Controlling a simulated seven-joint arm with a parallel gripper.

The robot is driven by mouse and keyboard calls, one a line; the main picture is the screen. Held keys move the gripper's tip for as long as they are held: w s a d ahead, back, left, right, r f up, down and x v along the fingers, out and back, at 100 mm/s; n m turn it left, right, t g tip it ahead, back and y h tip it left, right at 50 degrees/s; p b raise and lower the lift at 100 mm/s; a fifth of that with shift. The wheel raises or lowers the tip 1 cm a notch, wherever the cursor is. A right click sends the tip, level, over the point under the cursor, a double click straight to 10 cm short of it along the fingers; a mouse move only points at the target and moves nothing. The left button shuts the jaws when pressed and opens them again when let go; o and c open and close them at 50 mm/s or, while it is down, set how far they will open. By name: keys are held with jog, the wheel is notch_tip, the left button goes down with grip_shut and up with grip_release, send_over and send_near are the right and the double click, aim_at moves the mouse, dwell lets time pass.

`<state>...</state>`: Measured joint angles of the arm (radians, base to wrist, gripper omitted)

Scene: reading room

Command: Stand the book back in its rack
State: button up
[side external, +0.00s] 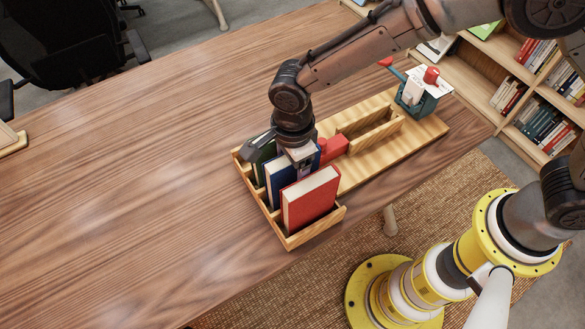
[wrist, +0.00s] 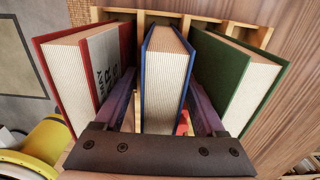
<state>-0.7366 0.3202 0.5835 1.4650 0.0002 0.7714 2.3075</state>
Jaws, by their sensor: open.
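The wooden rack (side external: 292,240) sits near the table's front edge; its slotted far end also shows in the wrist view (wrist: 180,17). A blue book (side external: 277,182) stands in the rack's middle, between a red book (side external: 311,205) and a green book (side external: 262,156). In the wrist view the blue book (wrist: 166,82) looks upright, with the red book (wrist: 78,85) left and the green book (wrist: 232,80) right. My gripper (wrist: 163,98) is open, pointing down, one finger on each side of the blue book. Whether the fingers touch it is unclear. The books' lower ends are hidden.
The rack's base runs on to the right, with a red block (side external: 334,147), a wooden divided holder (side external: 372,137) and a teal container (side external: 417,102) holding small items. The table (side external: 120,190) is clear to the left. A bookshelf (side external: 505,70) stands behind at the right.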

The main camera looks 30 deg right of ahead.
notch_tip(320, 180, up, 14)
jog(key=shift+f, duration=0.1)
dwell(0.5)
